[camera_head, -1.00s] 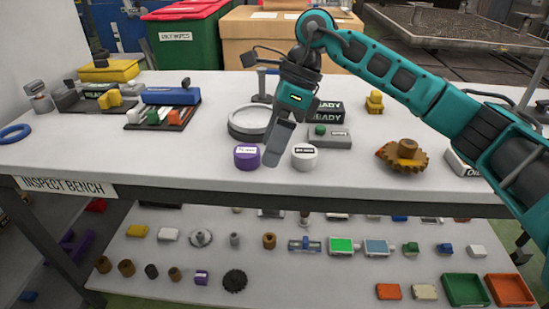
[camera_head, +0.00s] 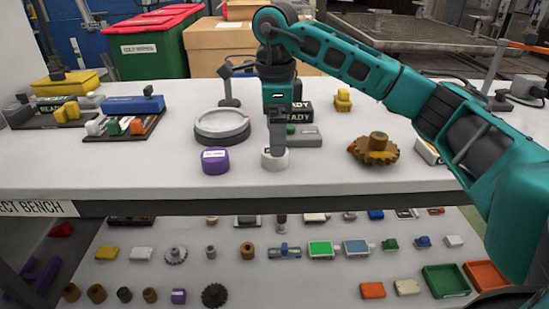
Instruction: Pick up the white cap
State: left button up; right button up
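The white cap (camera_head: 275,163) stands near the front of the bench top, to the right of a purple cap (camera_head: 215,161). My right gripper (camera_head: 277,149) points straight down onto the white cap, and its fingertips overlap the cap's top and far side in the picture. The fingers show edge-on as one grey shape, so I cannot tell whether they are open or closed on the cap. The cap still appears to rest on the bench. My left gripper is not in view.
A round grey dish (camera_head: 222,127) lies behind the purple cap. A grey block with a green knob (camera_head: 306,138) stands close behind the white cap. A brown gear (camera_head: 374,150) sits to the right. The bench's front edge (camera_head: 300,203) is close, with a lower shelf below.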

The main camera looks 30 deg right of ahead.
notch_tip(320, 180, down, 5)
jog(key=shift+b, duration=0.45)
jog(key=shift+a, duration=0.1)
jog(key=c, duration=1.1)
jog(key=shift+r, duration=0.1)
